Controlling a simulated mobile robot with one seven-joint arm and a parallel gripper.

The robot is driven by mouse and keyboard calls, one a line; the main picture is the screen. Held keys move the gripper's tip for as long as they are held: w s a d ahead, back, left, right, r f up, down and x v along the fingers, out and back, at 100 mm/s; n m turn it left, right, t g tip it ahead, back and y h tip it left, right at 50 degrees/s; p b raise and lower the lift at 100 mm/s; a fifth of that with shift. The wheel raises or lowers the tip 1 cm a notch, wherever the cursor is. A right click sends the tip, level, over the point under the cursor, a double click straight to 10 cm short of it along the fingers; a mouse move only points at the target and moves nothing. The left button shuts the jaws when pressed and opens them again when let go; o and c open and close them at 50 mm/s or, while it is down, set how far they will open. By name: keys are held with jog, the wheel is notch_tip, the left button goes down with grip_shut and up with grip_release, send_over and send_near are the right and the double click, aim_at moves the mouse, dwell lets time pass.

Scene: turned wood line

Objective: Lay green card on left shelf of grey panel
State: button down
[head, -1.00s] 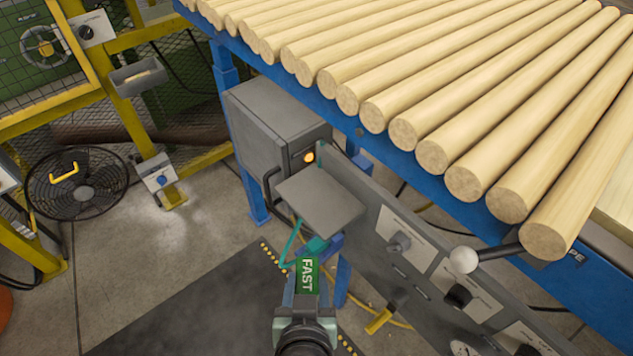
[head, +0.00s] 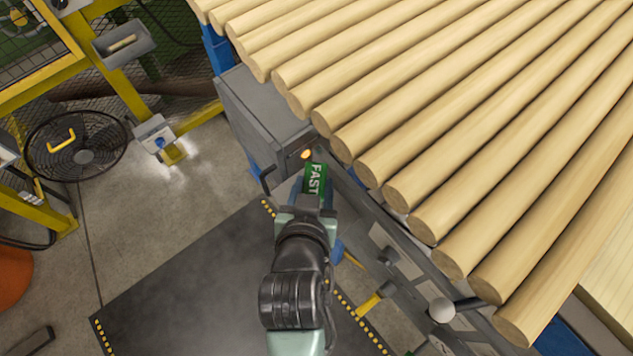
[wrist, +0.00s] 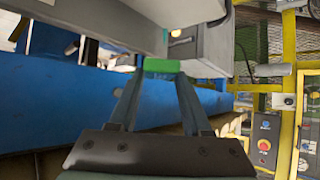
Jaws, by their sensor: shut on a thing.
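The green card (head: 314,181), marked FAST, is held at one end in my gripper (head: 308,203). In the wrist view the card's green edge (wrist: 162,66) shows between the two fingertips. The grey panel (head: 408,286) runs along the blue line's side below the wood. Its left shelf, a flat grey plate, is mostly hidden behind the card and my gripper; a strip (head: 284,191) seems to show to the left. The card overlaps the shelf's place in the head view, but I cannot tell its height or whether they touch.
A grey box (head: 262,125) with a lit orange lamp stands just beyond the card. Turned wood rods (head: 430,130) overhang at the right. A white ball lever (head: 441,309) and a yellow handle (head: 368,303) stick out from the panel. A black fan (head: 78,150) stands left.

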jog(key=f, duration=0.5)
jog(key=shift+s+f+b, duration=0.1)
jog(key=shift+s+b, duration=0.2)
jog(key=shift+b, duration=0.05)
jog(key=shift+f+b, duration=0.3)
jog(key=shift+f, duration=1.45)
jog(key=shift+f, duration=0.2)
jog(key=shift+c, duration=1.8)
grip_release()
jog(key=shift+r, duration=0.1)
jog(key=shift+r, duration=0.15)
jog(key=v, duration=1.2)
jog(key=shift+p, duration=0.45)
